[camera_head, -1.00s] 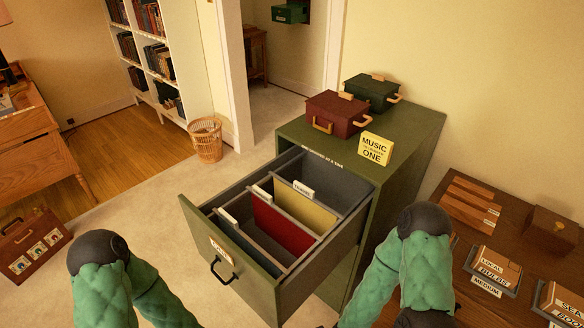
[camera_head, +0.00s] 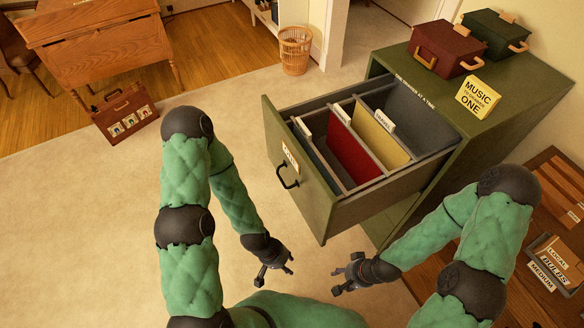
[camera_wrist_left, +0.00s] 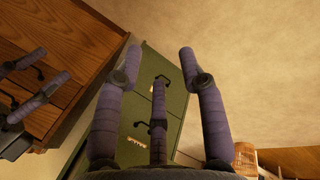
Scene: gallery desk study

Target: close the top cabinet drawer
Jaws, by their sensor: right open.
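The top drawer (camera_head: 311,208) of the green filing cabinet (camera_head: 520,85) is pulled far out in the head view. It holds blue, red and yellow folders, and its front has a dark handle (camera_head: 288,178). My left gripper (camera_head: 288,268) is open and empty, below and in front of the drawer front. It also shows in the left wrist view (camera_wrist_left: 160,60) with its fingers spread toward the green cabinet front (camera_wrist_left: 138,122). My right gripper (camera_head: 338,280) is open and empty, below the drawer's front right corner.
A red box (camera_head: 445,50), a dark green box (camera_head: 495,35) and a yellow sign (camera_head: 478,98) stand on the cabinet. A wooden table (camera_head: 550,190) is at the right.

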